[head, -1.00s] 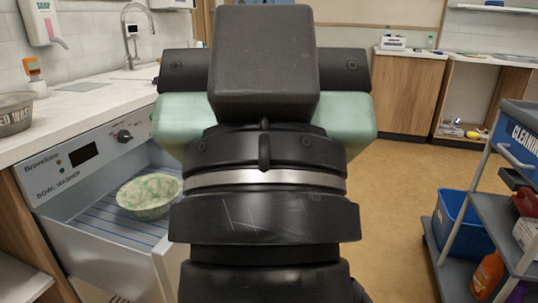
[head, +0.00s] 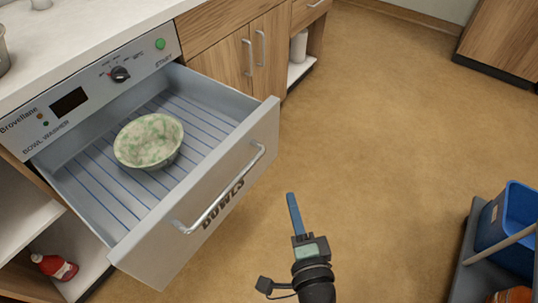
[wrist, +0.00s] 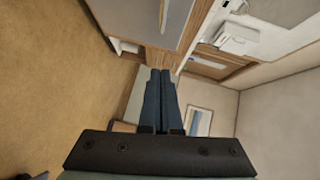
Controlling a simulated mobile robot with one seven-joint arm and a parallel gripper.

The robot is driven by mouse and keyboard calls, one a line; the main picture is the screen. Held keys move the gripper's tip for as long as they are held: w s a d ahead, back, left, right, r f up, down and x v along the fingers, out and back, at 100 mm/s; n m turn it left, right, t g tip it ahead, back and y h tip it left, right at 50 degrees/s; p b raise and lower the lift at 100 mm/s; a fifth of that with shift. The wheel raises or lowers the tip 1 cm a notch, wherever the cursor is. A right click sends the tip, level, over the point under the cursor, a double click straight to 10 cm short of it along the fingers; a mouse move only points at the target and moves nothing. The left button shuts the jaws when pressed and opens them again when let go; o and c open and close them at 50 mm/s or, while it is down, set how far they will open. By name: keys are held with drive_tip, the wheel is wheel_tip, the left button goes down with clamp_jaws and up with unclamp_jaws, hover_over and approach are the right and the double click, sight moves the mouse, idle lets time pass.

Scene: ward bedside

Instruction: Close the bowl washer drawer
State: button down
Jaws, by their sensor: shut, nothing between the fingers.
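The bowl washer (head: 35,128) is at the left in the head view, under the white counter. Its drawer (head: 150,258) is pulled well out, with a silver bar handle (head: 222,190) and the word BOWLS on its front. A green and white patterned bowl (head: 149,141) sits on the blue-lined rack inside. My gripper (head: 293,213) is shut and empty, in front of the drawer and to the right of the handle in the picture, apart from it. Its two dark blue fingers (wrist: 160,95) lie together in the wrist view; the drawer cannot be made out surely there.
Wooden cabinets (head: 238,55) stand beside the washer. A red bottle (head: 54,267) is on a low shelf at the lower left. A trolley with a blue bin (head: 510,230) stands at the right edge. The floor (head: 390,130) between is clear.

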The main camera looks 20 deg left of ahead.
approach(264, 152)
drive_tip(key=w+d, duration=0.1)
drive_tip(key=w, duration=0.3)
drive_tip(key=shift+w+a+f, duration=0.15)
drive_tip(key=shift+w+a, duration=0.05)
drive_tip(key=shift+a, duration=0.35)
drive_tip(key=shift+w+a+f, duration=0.2)
drive_tip(key=shift+w+a, duration=0.05)
drive_tip(key=shift+a, duration=0.3)
drive_tip(key=shift+w+a+f, duration=0.15)
drive_tip(key=shift+w+a, duration=0.05)
drive_tip(key=shift+a, duration=0.35)
drive_tip(key=shift+a, duration=0.1)
